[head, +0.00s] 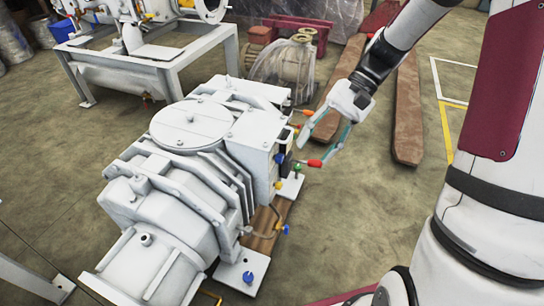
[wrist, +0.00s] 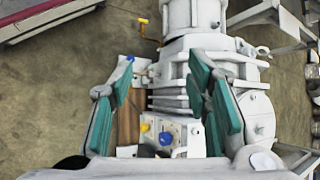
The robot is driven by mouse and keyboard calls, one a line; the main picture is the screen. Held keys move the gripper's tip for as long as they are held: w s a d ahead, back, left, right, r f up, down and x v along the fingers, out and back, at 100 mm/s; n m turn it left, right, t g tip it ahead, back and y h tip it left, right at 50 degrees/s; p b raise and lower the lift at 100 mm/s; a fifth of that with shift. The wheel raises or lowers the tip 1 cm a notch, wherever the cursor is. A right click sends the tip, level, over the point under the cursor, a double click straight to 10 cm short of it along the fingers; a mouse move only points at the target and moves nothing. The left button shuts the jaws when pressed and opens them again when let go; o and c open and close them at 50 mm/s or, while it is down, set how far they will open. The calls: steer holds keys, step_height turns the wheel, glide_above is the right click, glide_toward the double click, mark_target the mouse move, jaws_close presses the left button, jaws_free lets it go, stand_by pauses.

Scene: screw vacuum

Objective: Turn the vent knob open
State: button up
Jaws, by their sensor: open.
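A white vacuum pump (head: 190,125) stands on the floor with coloured knobs and red-ended levers on its right-hand end. A yellow knob (head: 278,185), a green knob (head: 297,168) and a blue knob (head: 286,229) show there. In the wrist view are a blue knob (wrist: 165,138) and a yellow knob (wrist: 144,127). I cannot tell which is the vent knob. My gripper (head: 313,152) is open, its teal-padded fingers beside the pump's right end, near the red levers (head: 314,163). Its fingers (wrist: 160,75) are spread wide in the wrist view, with nothing held between them.
Brown wooden beams (head: 407,110) lie on the floor behind and right of my gripper. A plastic-wrapped machine (head: 285,65) stands behind the pump. A grey frame (head: 150,60) with equipment is at the back left.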

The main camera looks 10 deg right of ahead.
steer(key=w+d+f+m+t+y, duration=0.1)
steer(key=w+d+f+m+y, duration=0.15)
steer(key=w+f, duration=0.4)
steer(key=m+t+y+p, duration=0.3)
steer(key=m+t+y, duration=0.2)
steer(key=m+t, duration=0.1)
glide_toward(279, 186)
steer(key=s+d+r, duration=0.2)
steer(key=s+r, duration=0.3)
steer(key=r, duration=0.3)
step_height(279, 186, down, 11)
steer(key=m+t+h, duration=0.1)
steer(key=m+t, duration=0.5)
steer(key=t, duration=0.1)
steer(key=b+x, duration=0.2)
steer(key=x, duration=1.1)
steer(key=shift+f, duration=0.2)
steer(key=shift+d+n, duration=0.1)
steer(key=shift+n, duration=0.15)
steer(key=shift+c, duration=0.5)
jaws_close()
